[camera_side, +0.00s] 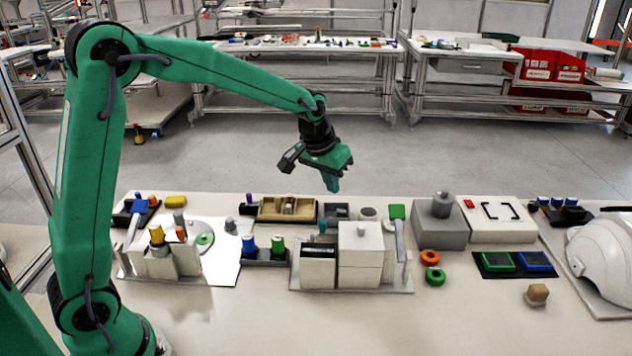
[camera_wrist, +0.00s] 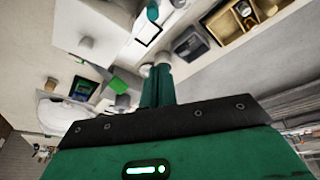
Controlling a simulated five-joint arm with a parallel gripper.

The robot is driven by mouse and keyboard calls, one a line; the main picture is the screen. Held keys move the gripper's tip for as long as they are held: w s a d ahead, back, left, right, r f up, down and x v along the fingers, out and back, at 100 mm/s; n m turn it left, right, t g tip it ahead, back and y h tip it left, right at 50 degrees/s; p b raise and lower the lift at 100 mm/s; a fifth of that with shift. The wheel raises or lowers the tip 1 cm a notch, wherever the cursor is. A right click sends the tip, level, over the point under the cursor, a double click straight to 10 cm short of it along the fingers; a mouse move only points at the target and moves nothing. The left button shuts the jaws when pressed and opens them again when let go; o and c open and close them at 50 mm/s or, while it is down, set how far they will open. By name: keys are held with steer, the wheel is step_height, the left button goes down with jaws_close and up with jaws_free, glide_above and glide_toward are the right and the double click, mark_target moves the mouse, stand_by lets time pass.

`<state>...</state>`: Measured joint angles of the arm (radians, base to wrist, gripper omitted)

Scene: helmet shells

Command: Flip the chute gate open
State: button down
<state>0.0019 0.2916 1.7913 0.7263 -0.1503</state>
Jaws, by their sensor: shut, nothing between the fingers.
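My gripper (camera_side: 332,184) hangs above the back of the table in the side view, fingers pointing down. It is shut and empty, clear of everything below it. In the wrist view its closed green fingers (camera_wrist: 158,88) show in the middle. A pale boxy station (camera_side: 362,254) stands on the table below and nearer the camera, with a dark-faced smaller box (camera_side: 318,266) at its left and an upright light lever-like piece (camera_side: 400,241) at its right. I cannot tell which part is the chute gate, or whether it is open.
A wooden tray (camera_side: 269,212) lies behind the station at left. A grey block (camera_side: 440,232) stands at right, with orange and green rings (camera_side: 432,275) in front. A white helmet shell (camera_side: 602,252) sits at far right. The table's front strip is mostly bare.

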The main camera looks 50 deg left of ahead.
step_height(320, 180, down, 8)
steer(key=s, duration=0.1)
steer(key=shift+s+r, duration=0.2)
steer(key=shift+r, duration=0.05)
stand_by(0.6)
steer(key=shift+d, duration=0.1)
steer(key=shift+s+a, duration=1)
